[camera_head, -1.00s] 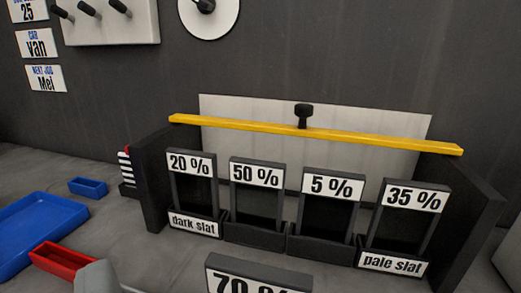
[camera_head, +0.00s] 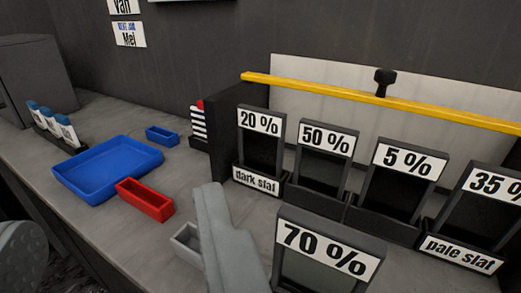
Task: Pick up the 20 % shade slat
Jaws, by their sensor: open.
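The 20 % slat (camera_head: 261,140) is a dark panel in a frame with a white "20 %" label at its top. It stands upright at the left end of a row of slats, in a dark holder labelled "dark slat" (camera_head: 255,183). A dark side wall stands just to its left. A yellow bar (camera_head: 370,97) with a black knob runs behind and above the row. The slat's face is clear of anything in front.
To the right stand the 50 % (camera_head: 323,165), 5 % (camera_head: 398,190) and 35 % (camera_head: 487,212) slats. Blue (camera_head: 110,168) and red (camera_head: 145,200) trays lie left.

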